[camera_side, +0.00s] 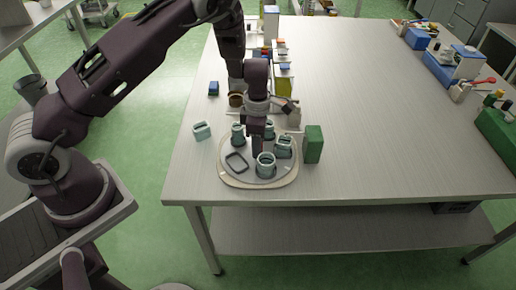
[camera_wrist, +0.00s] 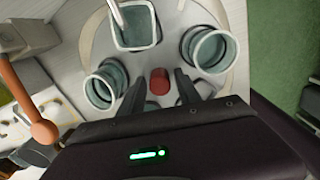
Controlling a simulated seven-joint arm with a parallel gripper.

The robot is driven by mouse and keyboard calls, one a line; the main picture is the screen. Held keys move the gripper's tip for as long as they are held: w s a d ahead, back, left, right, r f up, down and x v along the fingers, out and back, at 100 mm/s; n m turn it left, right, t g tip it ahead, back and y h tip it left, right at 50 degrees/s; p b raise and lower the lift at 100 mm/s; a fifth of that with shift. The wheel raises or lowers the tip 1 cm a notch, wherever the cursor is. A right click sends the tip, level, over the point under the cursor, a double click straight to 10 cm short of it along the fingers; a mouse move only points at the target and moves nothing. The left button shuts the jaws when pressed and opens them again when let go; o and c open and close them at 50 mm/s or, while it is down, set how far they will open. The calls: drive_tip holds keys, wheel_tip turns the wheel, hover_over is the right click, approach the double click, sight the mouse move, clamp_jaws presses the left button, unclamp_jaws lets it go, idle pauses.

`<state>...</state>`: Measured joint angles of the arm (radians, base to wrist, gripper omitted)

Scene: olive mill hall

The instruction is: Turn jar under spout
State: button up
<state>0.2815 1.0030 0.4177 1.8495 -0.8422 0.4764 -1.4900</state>
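A round pale turntable (camera_side: 232,180) stands near the table's front edge and carries several pale green jars. A round jar (camera_side: 265,166) is at its front. A squarish dark rim (camera_side: 237,162) is at its left front. In the wrist view a squarish jar (camera_wrist: 136,28) is at the top, with round jars at left (camera_wrist: 104,86) and right (camera_wrist: 210,48). A pale tube (camera_wrist: 116,12), possibly the spout, crosses the squarish jar's rim. My gripper (camera_side: 257,150) points down over the turntable's middle. Its fingers are apart, with a red knob (camera_wrist: 159,80) showing between them; contact cannot be told.
A green box (camera_side: 314,145) stands close right of the turntable, and a loose pale jar (camera_side: 202,131) stands left. An orange-brown lever with a ball end (camera_wrist: 42,128) is near in the wrist view. Blue boxes (camera_side: 442,69) stand far right. The table's centre right is clear.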

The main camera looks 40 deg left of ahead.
drive_tip(key=shift+r, duration=0.1)
wheel_tip(320, 180, up, 8)
drive_tip(key=shift+f, duration=0.1)
